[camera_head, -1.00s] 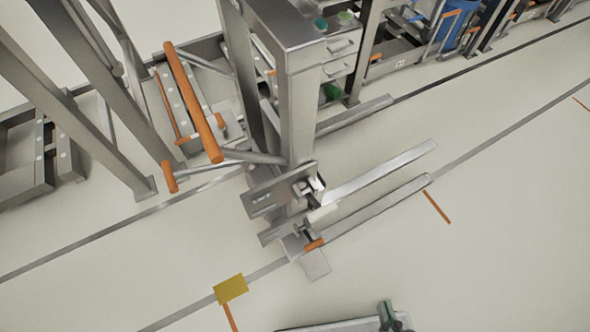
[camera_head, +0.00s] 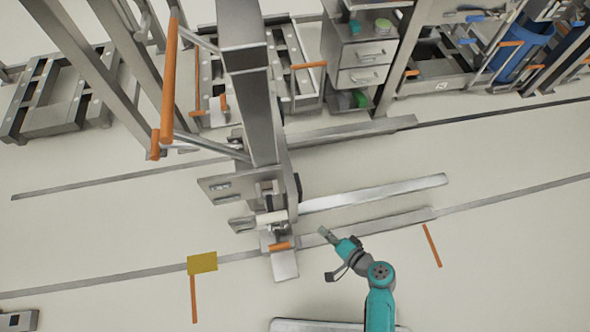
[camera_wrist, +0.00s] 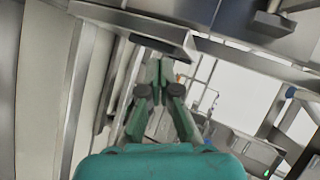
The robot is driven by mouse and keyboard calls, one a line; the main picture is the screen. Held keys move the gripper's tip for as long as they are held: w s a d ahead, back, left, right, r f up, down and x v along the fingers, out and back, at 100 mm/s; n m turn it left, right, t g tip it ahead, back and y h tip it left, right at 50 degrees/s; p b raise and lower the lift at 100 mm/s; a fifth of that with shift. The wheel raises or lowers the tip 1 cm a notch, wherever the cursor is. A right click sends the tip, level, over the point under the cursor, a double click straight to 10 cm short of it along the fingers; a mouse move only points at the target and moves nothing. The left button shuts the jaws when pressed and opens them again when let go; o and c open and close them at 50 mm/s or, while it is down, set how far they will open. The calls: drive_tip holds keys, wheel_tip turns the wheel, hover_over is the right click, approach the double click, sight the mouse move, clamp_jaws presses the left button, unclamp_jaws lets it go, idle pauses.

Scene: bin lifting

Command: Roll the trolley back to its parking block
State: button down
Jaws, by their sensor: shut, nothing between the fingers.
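The trolley is a tall grey steel lift frame (camera_head: 247,95) with an orange push handle (camera_head: 168,80) at its upper left. Two long flat forks (camera_head: 375,193) reach right from its foot. A small orange pedal-like part (camera_head: 280,246) sits at its base. A yellow block or plate (camera_head: 202,262) lies on the floor line left of the base; I cannot tell whether it is the parking block. My gripper (camera_head: 325,233) is right of the trolley base, above the near fork, apart from the handle. In the wrist view its fingers (camera_wrist: 159,68) are together and empty.
Two floor lines (camera_head: 110,278) run beside the trolley, with orange floor marks (camera_head: 432,245) nearby. A drawer cabinet (camera_head: 360,65), racks and a blue bin (camera_head: 525,50) stand behind. The floor at right is open. A low grey frame (camera_head: 55,95) stands at left.

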drive_tip(key=w+r+n+y, duration=0.1)
drive_tip(key=w+r+y, duration=0.5)
drive_tip(key=w+r, duration=0.55)
drive_tip(key=s+a+f+x, duration=0.1)
drive_tip(key=s+x, duration=0.1)
drive_tip(key=x, duration=1.2)
drive_tip(key=shift+f, duration=0.4)
drive_tip(key=shift+a, duration=0.1)
